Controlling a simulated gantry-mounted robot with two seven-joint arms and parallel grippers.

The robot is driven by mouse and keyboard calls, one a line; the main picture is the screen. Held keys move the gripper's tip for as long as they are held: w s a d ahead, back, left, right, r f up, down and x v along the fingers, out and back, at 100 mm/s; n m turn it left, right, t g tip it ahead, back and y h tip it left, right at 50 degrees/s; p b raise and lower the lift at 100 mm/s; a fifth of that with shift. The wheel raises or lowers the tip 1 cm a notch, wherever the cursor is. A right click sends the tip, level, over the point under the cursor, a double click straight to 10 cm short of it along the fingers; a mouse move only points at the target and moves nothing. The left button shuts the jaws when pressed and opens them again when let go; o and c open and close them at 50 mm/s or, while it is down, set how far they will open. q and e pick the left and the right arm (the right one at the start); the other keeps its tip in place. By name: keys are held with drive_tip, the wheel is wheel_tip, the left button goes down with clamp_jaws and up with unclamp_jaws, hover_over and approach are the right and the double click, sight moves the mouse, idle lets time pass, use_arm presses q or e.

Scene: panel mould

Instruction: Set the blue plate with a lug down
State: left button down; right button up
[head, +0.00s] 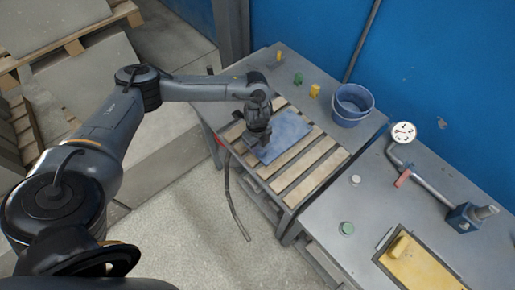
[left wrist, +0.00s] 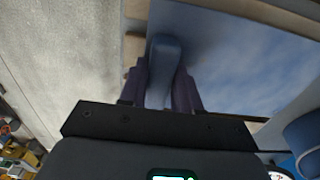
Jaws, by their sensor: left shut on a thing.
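The blue plate (head: 286,133) is flat over the wooden slats (head: 308,160) on the grey table. I cannot tell whether it touches them. My left gripper (head: 256,144) is at the plate's left part, pointing down. In the left wrist view, the blue lug (left wrist: 164,52) stands between the two dark fingers of the gripper (left wrist: 160,92), which is shut on it. The plate's face (left wrist: 235,65) spreads out to the right of the lug there. My right gripper is not in view.
A blue bucket (head: 352,105) and small yellow and green pieces (head: 298,79) stand behind the slats. A dial gauge on a stand (head: 404,132) and a yellow block in a tray (head: 418,262) are on the right table. Slats right of the plate are bare.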

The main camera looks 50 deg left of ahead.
use_arm(q)
wheel_tip(320, 180, down, 2)
drive_tip(key=shift+f, duration=0.25)
drive_tip(key=c, duration=0.8)
unclamp_jaws()
drive_tip(key=shift+r, duration=0.1)
